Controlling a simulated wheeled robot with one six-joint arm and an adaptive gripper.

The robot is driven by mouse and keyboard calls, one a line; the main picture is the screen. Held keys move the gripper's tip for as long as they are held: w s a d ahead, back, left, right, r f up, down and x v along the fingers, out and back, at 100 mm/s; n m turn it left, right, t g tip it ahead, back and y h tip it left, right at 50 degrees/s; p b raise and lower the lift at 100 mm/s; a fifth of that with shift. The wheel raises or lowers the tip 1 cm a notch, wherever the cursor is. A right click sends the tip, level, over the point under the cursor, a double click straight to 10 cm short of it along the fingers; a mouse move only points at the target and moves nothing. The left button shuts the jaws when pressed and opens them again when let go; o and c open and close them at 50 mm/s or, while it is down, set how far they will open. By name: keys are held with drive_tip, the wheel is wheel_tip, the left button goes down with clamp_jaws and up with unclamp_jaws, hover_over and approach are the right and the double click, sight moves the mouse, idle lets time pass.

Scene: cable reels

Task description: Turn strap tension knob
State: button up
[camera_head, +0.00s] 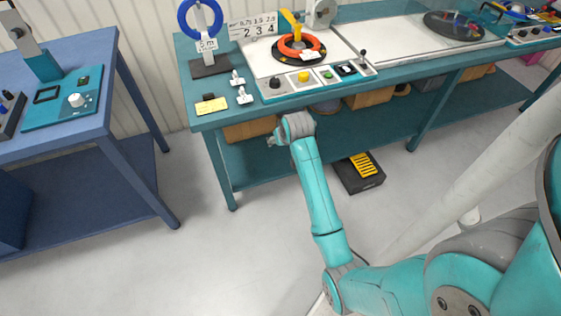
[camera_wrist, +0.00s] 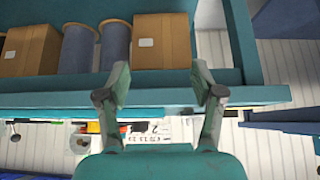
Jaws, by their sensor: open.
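A pale round knob (camera_head: 76,99) stands on a teal panel (camera_head: 60,112) with a dark display, on the blue table at the left. It is the likeliest tension knob; I can read no label on it. My gripper (camera_head: 274,140) is at the front edge of the teal bench, well to the right of the knob and apart from it. The fingers are small and partly hidden by my wrist in the head view. In the wrist view my gripper (camera_wrist: 160,93) is open with nothing between its fingers. I cannot make out the knob there.
The teal bench (camera_head: 225,120) holds an orange cable coil (camera_head: 300,53), buttons, a blue ring on a stand (camera_head: 201,18) and small white clips. A floor gap separates it from the blue table (camera_head: 50,151). A black and yellow pedal (camera_head: 361,168) lies underneath.

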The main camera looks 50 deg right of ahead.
drive_tip(key=s+a+f, duration=0.2)
drive_tip(key=a+f, duration=0.1)
drive_tip(key=a, duration=0.2)
drive_tip(key=shift+s+a+f+n+t, duration=0.25)
drive_tip(key=shift+s+f+n+t, duration=0.05)
drive_tip(key=shift+s+f+t, duration=0.1)
idle(0.3)
drive_tip(key=s+a+f+n+t, duration=0.3)
drive_tip(key=s+a+t, duration=0.1)
drive_tip(key=s+a, duration=1.3)
drive_tip(key=s+a+r+n+t+y, duration=0.1)
drive_tip(key=s+a+r+t+y, duration=0.1)
drive_tip(key=s+a+r, duration=0.3)
drive_tip(key=s+a+r+n+t+y, duration=0.1)
drive_tip(key=s+a+r, duration=0.4)
drive_tip(key=s+r, duration=0.6)
drive_tip(key=shift+s+n+t+y, duration=0.4)
drive_tip(key=shift+s+t, duration=0.1)
drive_tip(key=shift+s, duration=0.35)
